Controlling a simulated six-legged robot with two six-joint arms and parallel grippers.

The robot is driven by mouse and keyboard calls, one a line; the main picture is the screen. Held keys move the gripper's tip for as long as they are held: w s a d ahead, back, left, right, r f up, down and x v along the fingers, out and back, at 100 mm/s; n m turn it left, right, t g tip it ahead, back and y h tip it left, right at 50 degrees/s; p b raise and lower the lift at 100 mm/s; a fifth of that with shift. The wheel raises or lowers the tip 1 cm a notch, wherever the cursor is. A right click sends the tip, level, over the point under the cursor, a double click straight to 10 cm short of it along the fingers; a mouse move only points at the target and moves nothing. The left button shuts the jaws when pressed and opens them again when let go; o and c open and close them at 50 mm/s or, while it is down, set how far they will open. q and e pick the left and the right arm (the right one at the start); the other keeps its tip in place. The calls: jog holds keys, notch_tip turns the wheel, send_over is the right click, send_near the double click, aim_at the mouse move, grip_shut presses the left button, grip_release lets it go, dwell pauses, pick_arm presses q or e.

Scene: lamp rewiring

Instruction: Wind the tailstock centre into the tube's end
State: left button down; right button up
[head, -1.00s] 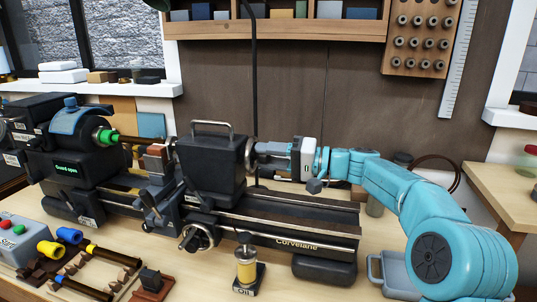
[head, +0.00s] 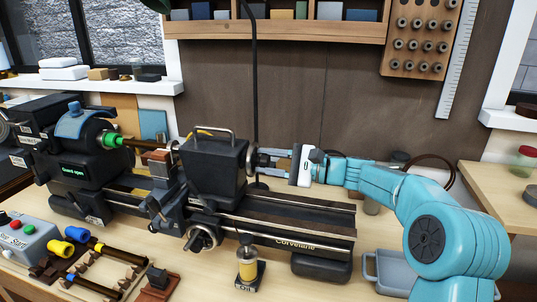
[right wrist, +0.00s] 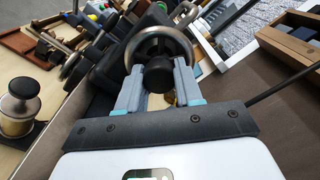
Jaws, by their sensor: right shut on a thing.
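The tailstock (head: 214,168) is a dark block with a metal handle on top, standing on the lathe bed. Its handwheel (right wrist: 133,44), a metal ring with a black hub, is on the side facing my right arm. My right gripper (head: 280,162) is shut on the handwheel, one finger on each side of the hub in the right wrist view. The brown tube (head: 139,143) lies level between the green chuck collar (head: 111,139) and the tailstock. The centre's tip and its contact with the tube are too small to tell. My left gripper is out of view.
The headstock (head: 80,160) shows "Guard open" on its screen. An oil pot (head: 247,268), a switch box (head: 22,240) and a rack of tubes (head: 105,270) stand along the front. A grey tray (head: 385,270) is beneath my right arm.

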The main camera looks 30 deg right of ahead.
jog(key=shift+d+m+p, duration=0.1)
jog(key=shift+m+p, duration=1.35)
jog(key=shift+m, duration=0.75)
jog(key=shift+f, duration=0.1)
jog(key=o, duration=0.8)
jog(key=shift+o, duration=1.1)
jog(key=shift+d+f, duration=0.1)
